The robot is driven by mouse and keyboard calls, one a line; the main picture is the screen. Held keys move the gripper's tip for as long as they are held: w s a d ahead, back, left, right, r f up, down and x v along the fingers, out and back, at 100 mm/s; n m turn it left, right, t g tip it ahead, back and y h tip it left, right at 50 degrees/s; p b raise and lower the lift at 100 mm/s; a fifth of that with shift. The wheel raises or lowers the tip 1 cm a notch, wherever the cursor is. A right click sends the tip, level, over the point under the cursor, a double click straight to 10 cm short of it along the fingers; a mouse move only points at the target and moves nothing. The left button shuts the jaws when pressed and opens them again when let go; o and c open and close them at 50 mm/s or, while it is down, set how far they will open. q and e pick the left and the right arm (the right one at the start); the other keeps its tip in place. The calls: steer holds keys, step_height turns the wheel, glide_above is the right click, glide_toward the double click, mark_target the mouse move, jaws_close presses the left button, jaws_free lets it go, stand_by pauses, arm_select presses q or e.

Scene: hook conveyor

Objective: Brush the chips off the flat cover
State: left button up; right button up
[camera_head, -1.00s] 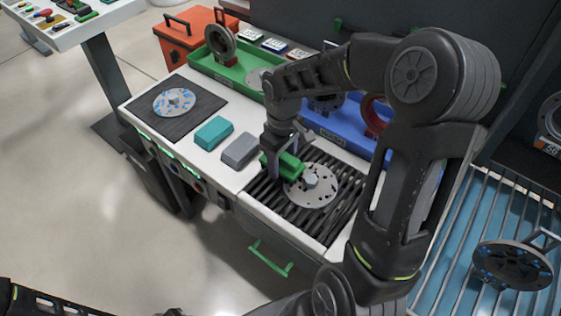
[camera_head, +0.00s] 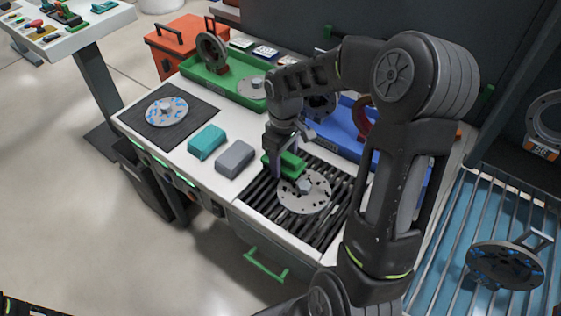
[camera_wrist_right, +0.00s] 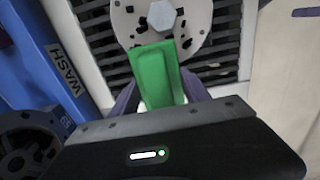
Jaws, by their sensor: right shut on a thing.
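The flat cover (camera_head: 313,204) is a pale grey disc with a hex hub. It lies flat on a black slatted grate (camera_head: 263,203), and dark chips dot its face. My right gripper (camera_head: 280,162) is shut on a green brush (camera_head: 291,164) at the cover's back left edge. In the right wrist view the green brush (camera_wrist_right: 158,75) reaches over the edge of the cover (camera_wrist_right: 128,24), just short of the hub. Its bristles are hidden, so I cannot tell whether it touches. Dark chips show around the hub. My left gripper is out of view.
A teal block (camera_head: 206,141) and a grey block (camera_head: 235,158) stand left of the grate. A blue-speckled disc (camera_head: 166,111) lies on a dark mat. A green tray (camera_head: 223,88) and a blue bin (camera_head: 340,139) line the back. A blue barred rack (camera_head: 440,250) is at right.

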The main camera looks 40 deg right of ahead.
stand_by(0.4)
steer(key=shift+s+a+r, duration=0.1)
steer(key=shift+s+a, duration=0.05)
steer(key=shift+a, duration=0.35)
steer(key=shift+s+a, duration=0.15)
steer(key=shift+a, duration=0.35)
steer(key=shift+s+a+b, duration=0.2)
steer(key=shift+a+b, duration=0.05)
steer(key=shift+a, duration=0.3)
steer(key=shift+s+a+b, duration=0.15)
steer(key=shift+a+b, duration=0.05)
steer(key=shift+a, duration=0.3)
steer(key=shift+w+d+p, duration=0.2)
steer(key=shift+d, duration=0.35)
steer(key=shift+w+d+p, duration=0.15)
steer(key=shift+d, duration=0.35)
